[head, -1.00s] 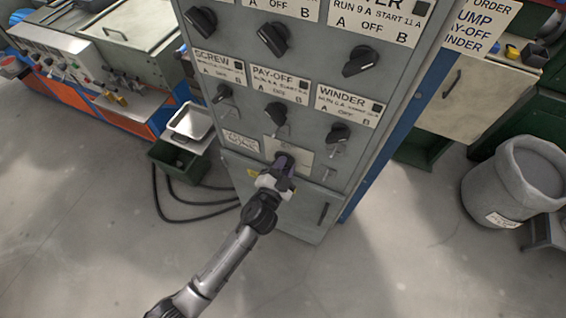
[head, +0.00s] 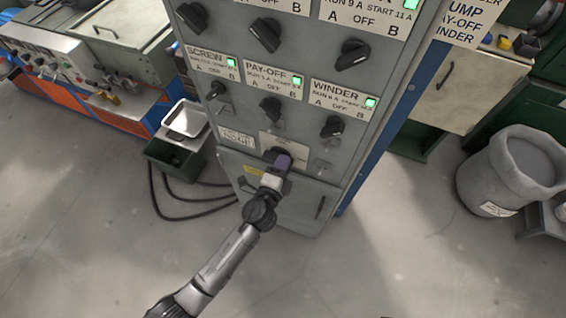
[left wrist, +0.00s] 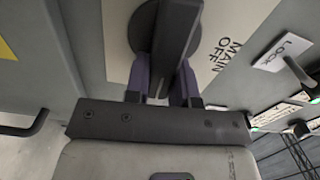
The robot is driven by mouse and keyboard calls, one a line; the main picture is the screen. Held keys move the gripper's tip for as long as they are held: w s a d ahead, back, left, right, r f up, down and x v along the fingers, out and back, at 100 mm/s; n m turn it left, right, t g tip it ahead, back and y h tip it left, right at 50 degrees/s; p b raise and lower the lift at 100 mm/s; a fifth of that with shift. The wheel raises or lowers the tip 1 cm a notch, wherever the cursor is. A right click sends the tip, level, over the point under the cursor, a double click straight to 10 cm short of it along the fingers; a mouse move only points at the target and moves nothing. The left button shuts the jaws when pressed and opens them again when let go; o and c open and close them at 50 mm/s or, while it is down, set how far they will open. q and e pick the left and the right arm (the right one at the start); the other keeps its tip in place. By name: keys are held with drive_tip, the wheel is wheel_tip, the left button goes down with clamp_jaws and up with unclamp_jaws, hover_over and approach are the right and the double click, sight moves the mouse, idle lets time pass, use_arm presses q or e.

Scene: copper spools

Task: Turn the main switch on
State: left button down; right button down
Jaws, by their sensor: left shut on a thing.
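The main switch (left wrist: 176,30) is a dark rotary handle on a round base, seen close up in the left wrist view. It sits on a pale plate (left wrist: 220,45) on which the words MAIN and OFF are readable. In the head view the plate (head: 298,156) is low on the grey cabinet, and my gripper hides most of the handle. My left gripper (left wrist: 162,88) is shut on the handle, with a purple finger on each side. It also shows in the head view (head: 282,161). My right gripper is not in view.
The grey cabinet (head: 230,130) carries several black selector knobs. Green lamps (head: 371,103) are lit on its labels. A LOCK label (left wrist: 283,50) is beside the switch. A green bin (head: 178,160) and black cables lie left; a grey drum (head: 505,175) stands right.

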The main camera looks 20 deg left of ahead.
use_arm(q)
drive_tip(key=shift+f+m, duration=0.1)
drive_tip(key=shift+m, duration=0.4)
drive_tip(key=c, duration=1)
unclamp_jaws()
drive_tip(key=shift+o, duration=0.2)
drive_tip(key=shift+s, duration=0.1)
drive_tip(key=s, duration=1.3)
drive_tip(key=shift+s+a+b, duration=0.3)
drive_tip(key=shift+a+b, duration=0.1)
drive_tip(key=shift+b, duration=0.05)
